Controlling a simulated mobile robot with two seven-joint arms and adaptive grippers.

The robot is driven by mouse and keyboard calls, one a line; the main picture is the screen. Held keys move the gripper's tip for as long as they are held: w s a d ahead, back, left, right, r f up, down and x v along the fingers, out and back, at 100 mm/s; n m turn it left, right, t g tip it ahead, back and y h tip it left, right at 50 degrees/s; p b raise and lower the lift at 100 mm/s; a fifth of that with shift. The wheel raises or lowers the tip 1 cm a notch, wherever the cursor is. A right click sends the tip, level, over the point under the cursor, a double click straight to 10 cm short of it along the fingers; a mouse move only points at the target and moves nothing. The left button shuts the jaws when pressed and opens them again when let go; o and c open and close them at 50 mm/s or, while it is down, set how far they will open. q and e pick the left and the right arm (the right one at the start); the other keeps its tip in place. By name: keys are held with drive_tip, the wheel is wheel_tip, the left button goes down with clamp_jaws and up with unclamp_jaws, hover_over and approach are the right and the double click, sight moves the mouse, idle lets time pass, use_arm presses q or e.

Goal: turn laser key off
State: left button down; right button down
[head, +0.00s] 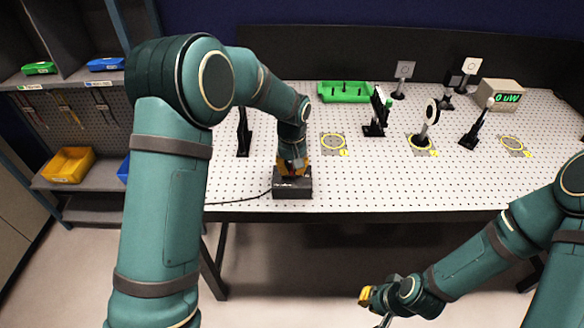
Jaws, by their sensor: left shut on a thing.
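A small black box (292,188), which looks like the laser's key unit, sits at the front edge of the perforated table, with a dark cable running off to the left. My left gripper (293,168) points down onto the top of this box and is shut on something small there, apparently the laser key. The key is hidden by the fingers, so its angle cannot be read. My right gripper (372,304) hangs in front of the table, low and away from the box; its fingers are too small to read.
The white perforated table (370,190) carries several optic mounts, a green tray (345,92), yellow ring markers and a power meter (500,95) reading 0 uW. Shelves with bins are at left.

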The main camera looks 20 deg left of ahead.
use_arm(q)
drive_tip(key=shift+s+f, duration=0.1)
drive_tip(key=c, duration=1.1)
unclamp_jaws()
wheel_tip(320, 180, up, 12)
drive_tip(key=shift+r, duration=0.1)
